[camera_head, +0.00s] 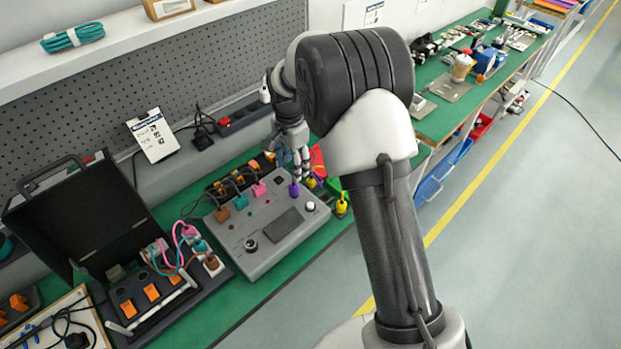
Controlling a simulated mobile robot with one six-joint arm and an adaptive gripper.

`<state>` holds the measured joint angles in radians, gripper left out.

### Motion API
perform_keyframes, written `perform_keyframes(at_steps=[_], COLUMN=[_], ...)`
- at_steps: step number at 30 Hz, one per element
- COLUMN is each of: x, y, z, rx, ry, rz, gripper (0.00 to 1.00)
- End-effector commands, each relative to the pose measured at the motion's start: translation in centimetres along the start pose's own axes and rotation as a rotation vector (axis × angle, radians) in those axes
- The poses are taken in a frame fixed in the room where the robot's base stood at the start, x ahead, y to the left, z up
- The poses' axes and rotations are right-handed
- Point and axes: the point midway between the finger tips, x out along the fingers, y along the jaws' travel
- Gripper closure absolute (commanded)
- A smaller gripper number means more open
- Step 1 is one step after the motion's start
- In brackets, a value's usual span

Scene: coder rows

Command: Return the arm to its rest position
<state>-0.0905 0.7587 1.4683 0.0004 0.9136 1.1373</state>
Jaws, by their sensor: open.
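My arm rises from the lower right, bends at the large dark joint at the top, and reaches over the green bench. My gripper (301,168) points down just above the upper right part of a grey control box (262,232). It is open, with its fingers partly hidden by my arm. A purple plug (294,189) is right below the fingertips; I cannot tell whether they touch it. Other plugs on the box are pink (259,188), teal (241,202) and brown (221,214).
An open black case (75,215) with cables stands left on the bench. A grey perforated panel (215,68) and a shelf (110,40) bound the back. A cup (462,66) and electronics sit on the far bench.

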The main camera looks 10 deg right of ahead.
Motion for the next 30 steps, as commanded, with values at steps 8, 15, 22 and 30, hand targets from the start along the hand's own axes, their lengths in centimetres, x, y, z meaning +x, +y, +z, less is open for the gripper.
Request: perform_keyframes(at_steps=[8,15,22,30], x=[-2.9,-3.8,-11.3,-19.7], y=[0.0,0.3,4.3,13.6], z=[0.0,0.0,1.1,4.3], rx=[0.000,-0.013,-0.176,-0.468], ry=[0.000,0.003,0.041,0.126], rz=[0.000,-0.006,-0.068,-0.146], gripper=[0.51,0.51,0.51,0.51])
